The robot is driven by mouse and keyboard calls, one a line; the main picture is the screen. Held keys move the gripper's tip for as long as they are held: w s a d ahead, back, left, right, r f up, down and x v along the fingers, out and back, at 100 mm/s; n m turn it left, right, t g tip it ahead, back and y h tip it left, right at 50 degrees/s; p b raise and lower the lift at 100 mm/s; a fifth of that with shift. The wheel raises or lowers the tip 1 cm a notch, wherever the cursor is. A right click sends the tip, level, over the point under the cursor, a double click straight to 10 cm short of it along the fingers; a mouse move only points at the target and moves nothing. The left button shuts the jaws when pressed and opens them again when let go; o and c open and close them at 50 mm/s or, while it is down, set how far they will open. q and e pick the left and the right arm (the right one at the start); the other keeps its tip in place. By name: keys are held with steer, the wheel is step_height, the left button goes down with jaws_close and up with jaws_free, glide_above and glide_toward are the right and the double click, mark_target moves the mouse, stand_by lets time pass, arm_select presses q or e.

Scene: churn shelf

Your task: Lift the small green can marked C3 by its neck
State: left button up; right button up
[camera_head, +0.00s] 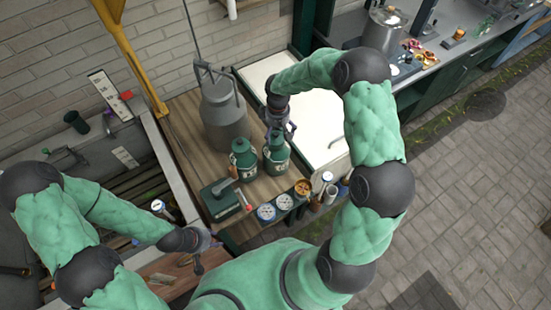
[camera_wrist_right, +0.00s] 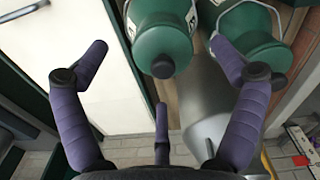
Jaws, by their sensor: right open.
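Two small green cans stand side by side on the wooden shelf top: a left can (camera_head: 244,162) and a right can (camera_head: 277,157). Both have pale markings too small to read, so I cannot tell which is C3. My right gripper (camera_head: 281,122) is just behind and above the right can. In the right wrist view, its fingers (camera_wrist_right: 160,50) are spread wide and empty. One can's dark-capped neck (camera_wrist_right: 163,65) shows between them, not gripped; the other can (camera_wrist_right: 250,30) is beyond the right finger. My left gripper (camera_head: 200,248) is low at the left, away from the cans; its jaws are unclear.
A large grey churn (camera_head: 224,118) stands close behind the cans. A green box with a handle (camera_head: 224,200) and round gauges (camera_head: 275,207) are in front. A white panel (camera_head: 316,125) lies to the right, and a stone trough (camera_head: 130,165) to the left.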

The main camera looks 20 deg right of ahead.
mark_target(276, 139)
steer(key=shift+w+f, duration=0.2)
steer(key=shift+f, duration=0.85)
steer(key=shift+w+a+f+p, duration=0.1)
steer(key=shift+f+p, duration=0.2)
steer(key=shift+f, duration=0.9)
steer(key=shift+w+f+p, duration=0.1)
steer(key=shift+f+p, duration=0.15)
steer(key=shift+f, duration=0.9)
steer(key=shift+s, duration=0.1)
steer(key=c, duration=1.5)
steer(key=shift+r, duration=0.1)
steer(key=shift+c, duration=1.4)
steer(key=shift+r, duration=0.1)
